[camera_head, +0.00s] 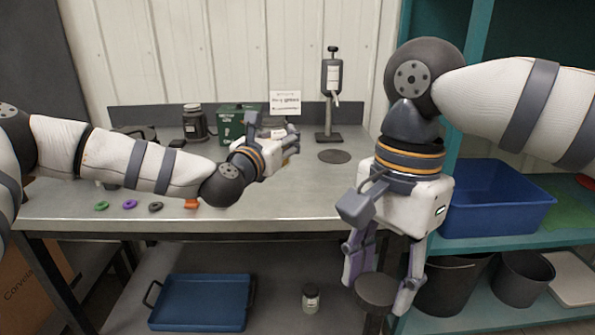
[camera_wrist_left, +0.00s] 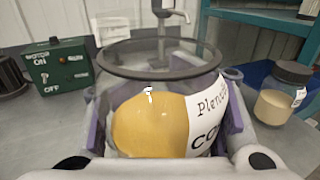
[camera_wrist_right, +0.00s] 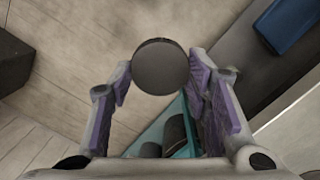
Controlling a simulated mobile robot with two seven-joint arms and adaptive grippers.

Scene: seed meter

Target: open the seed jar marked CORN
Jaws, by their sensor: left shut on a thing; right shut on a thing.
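A clear jar (camera_wrist_left: 150,120) with yellow contents fills the left wrist view. Its white label shows "Plen..." and "CO...", the rest cut off. My left gripper (camera_head: 284,143) is shut around the jar's sides and holds it over the table. The jar's mouth shows a dark rim with no lid on it. In the head view the gripper hides most of the jar. My right gripper (camera_wrist_right: 160,68) points down in front of the table. It is shut on a dark round lid (camera_wrist_right: 160,72), held between the fingertips; it also shows in the head view (camera_head: 375,289).
A green motor box (camera_head: 238,122), a dark jar (camera_head: 194,122) and a dispenser stand (camera_head: 331,95) stand at the table's back. Small coloured rings (camera_head: 130,204) lie at its front left. A blue tray (camera_head: 203,302) and small jar (camera_head: 310,298) are below. A blue bin (camera_head: 495,200) stands right.

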